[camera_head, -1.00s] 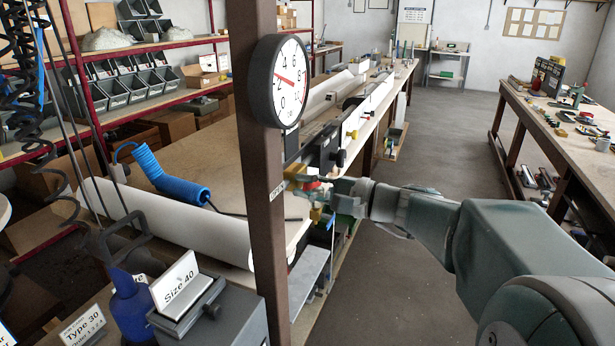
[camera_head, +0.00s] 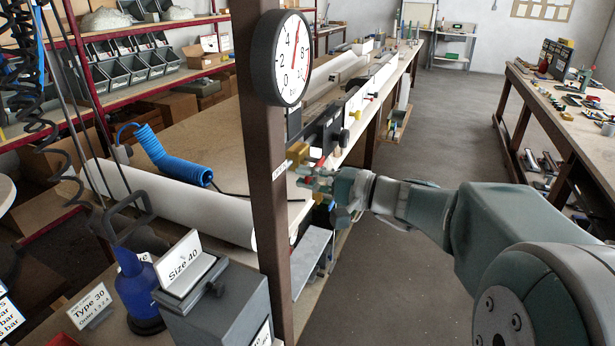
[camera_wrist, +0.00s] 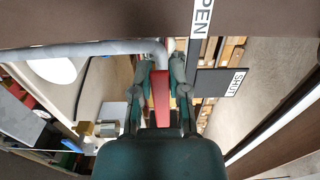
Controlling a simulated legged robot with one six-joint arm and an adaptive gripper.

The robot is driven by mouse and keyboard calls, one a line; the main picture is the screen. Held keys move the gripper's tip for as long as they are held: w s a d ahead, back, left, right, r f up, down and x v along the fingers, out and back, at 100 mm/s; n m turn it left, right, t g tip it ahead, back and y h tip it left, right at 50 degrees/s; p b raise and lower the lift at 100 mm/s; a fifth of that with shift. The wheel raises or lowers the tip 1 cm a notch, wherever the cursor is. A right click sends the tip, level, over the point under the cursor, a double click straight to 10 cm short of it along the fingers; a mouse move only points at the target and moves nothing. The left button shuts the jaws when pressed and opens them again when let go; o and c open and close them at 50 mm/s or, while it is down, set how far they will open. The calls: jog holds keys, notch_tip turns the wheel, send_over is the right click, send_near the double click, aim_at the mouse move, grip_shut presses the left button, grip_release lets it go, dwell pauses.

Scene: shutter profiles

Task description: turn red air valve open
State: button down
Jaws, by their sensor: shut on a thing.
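The red air valve (camera_wrist: 161,95) shows in the wrist view as a red lever between my fingers, its end hidden by the gripper body. My gripper (camera_wrist: 161,78) is shut on this lever. In the head view the red valve (camera_head: 321,163) is small and partly covered by my gripper (camera_head: 325,182), beside a brass fitting (camera_head: 297,153) on the brown post. An "OPEN" label (camera_wrist: 199,18), partly cut off, and a "SHUT" label (camera_wrist: 235,83) sit near the lever. A round pressure gauge (camera_head: 292,58) on the post has its red needle pointing steeply upward.
The brown post (camera_head: 262,170) stands close left of my gripper. A long workbench (camera_head: 215,150) with a blue coiled hose (camera_head: 172,158) lies behind it. A grey box (camera_head: 215,300) stands in front left. The floor (camera_head: 440,130) to the right is clear.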

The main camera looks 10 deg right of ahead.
jog(key=shift+s+f, duration=0.1)
jog(key=shift+f, duration=0.15)
jog(key=c, duration=0.6)
grip_release()
jog(key=shift+a+r, duration=0.1)
jog(key=v, duration=1.2)
